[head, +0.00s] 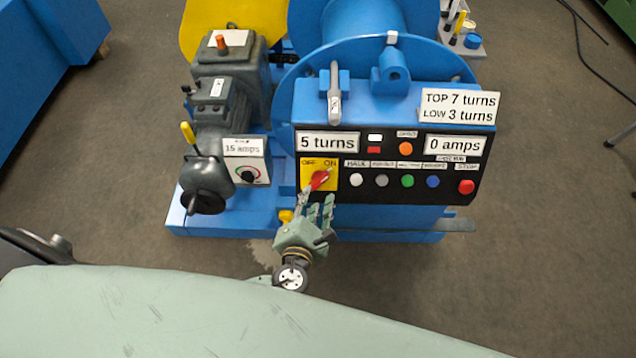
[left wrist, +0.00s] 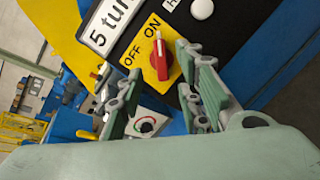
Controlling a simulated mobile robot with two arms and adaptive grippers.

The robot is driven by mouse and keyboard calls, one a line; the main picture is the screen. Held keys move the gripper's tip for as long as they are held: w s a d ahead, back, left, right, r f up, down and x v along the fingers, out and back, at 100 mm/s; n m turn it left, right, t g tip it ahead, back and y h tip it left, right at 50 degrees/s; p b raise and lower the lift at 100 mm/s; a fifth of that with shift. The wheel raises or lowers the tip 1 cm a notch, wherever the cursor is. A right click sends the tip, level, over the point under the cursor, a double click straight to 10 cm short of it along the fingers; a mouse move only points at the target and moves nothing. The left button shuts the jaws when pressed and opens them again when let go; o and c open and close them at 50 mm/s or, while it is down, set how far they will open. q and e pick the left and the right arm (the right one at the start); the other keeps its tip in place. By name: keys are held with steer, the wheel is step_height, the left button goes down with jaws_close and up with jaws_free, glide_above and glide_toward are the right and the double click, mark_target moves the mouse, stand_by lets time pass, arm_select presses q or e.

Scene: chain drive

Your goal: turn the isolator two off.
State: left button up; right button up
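The isolator is a red rotary knob (head: 320,179) on a yellow plate (head: 307,184) marked OFF and ON, at the left of the black control panel. The knob points up and right, towards ON. The knob also shows in the left wrist view (left wrist: 159,62), its pointer towards the ON mark. My left gripper (head: 316,200) is just below the knob in the head view. In the left wrist view its fingers (left wrist: 161,76) are spread apart, with the knob between and beyond their tips. I cannot tell if a finger touches it. My right gripper is not in view.
The panel (head: 385,163) carries a row of push buttons, a red stop button (head: 466,187) and displays reading 5 turns and 0 amps. A motor (head: 225,90) and a 15 amps dial (head: 247,175) stand to the left. The floor in front is clear.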

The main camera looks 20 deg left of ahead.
mark_target(319, 183)
arm_select(q)
steer(key=x, duration=0.5)
steer(key=shift+w+d+f, duration=0.1)
steer(key=shift+w, duration=0.25)
steer(key=shift+w+f, duration=0.2)
steer(key=shift+w, duration=0.25)
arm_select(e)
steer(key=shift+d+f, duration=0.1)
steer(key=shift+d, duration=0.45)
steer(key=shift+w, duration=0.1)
arm_select(q)
steer(key=c, duration=0.7)
jaws_close()
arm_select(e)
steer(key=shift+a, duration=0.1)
